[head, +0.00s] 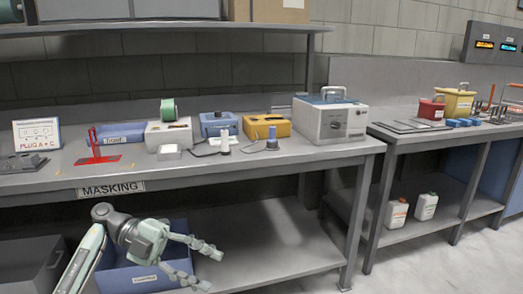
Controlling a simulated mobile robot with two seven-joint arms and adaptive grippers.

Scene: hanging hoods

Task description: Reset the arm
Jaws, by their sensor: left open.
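My left gripper (208,266) is in the head view at the lower left, on an arm that comes in from the bottom left. Its fingers are spread apart with nothing between them. It is in front of the lower shelf of the masking bench and below the bench top. A blue bin (112,279) shows behind it, partly hidden by the arm. My right gripper is not in view.
The bench top (235,174) carries a red stand (97,157), a blue tray (119,139), small devices and a large grey box machine (331,122). A second bench stands at right, with two white jugs (396,213) below. Grey floor at lower right is clear.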

